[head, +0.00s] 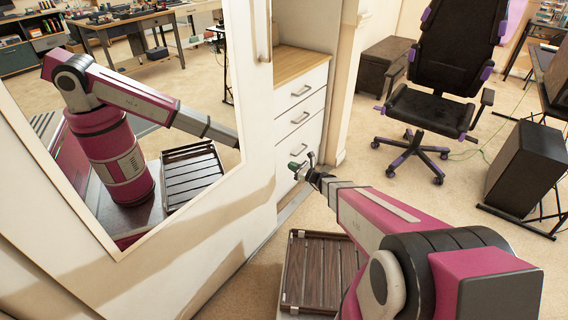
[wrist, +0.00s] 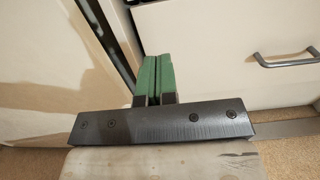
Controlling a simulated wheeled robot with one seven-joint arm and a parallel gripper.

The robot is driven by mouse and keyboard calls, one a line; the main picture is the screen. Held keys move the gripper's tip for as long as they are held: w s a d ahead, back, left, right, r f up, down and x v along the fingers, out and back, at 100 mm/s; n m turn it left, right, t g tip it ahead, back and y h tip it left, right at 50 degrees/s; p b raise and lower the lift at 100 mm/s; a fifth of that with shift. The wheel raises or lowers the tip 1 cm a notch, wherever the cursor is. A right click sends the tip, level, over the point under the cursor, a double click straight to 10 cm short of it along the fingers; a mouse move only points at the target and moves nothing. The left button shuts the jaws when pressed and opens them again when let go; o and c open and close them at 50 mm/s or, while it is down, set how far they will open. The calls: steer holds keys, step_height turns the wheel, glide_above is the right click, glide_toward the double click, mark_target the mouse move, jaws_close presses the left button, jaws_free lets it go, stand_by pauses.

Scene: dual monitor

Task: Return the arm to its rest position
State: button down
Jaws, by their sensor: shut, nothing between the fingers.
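My gripper (head: 299,168) is at the end of my pink and grey arm in the head view, stretched out toward the white cabinet. In the wrist view my gripper (wrist: 158,75) shows two green finger pads pressed together with nothing between them. The fingers point at the cabinet front, near the dark gap beside a white door panel. I cannot tell whether the tips touch the cabinet.
A white door with a mirror (head: 165,100) stands at the left, close to my arm. The white drawer unit (head: 300,115) has metal handles. A black and purple chair (head: 430,108) and a black computer case (head: 522,168) stand at the right.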

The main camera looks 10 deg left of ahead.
steer(key=s+d+r+n+g+h, duration=0.55)
steer(key=s+d+n+g, duration=0.2)
steer(key=s+n, duration=0.5)
steer(key=s+d+r+n+h, duration=0.2)
steer(key=d+n+h, duration=0.1)
steer(key=d, duration=0.3)
steer(key=s+d+r+n+g+h, duration=0.1)
steer(key=s+d+r+n+h, duration=0.1)
steer(key=d, duration=0.5)
steer(key=s+d+r+n+h, duration=0.2)
steer(key=s+d+n+h, duration=0.1)
steer(key=d+n+h, duration=0.2)
steer(key=shift+d+r+n, duration=0.35)
steer(key=shift+d+n, duration=0.4)
steer(key=shift+d, duration=0.15)
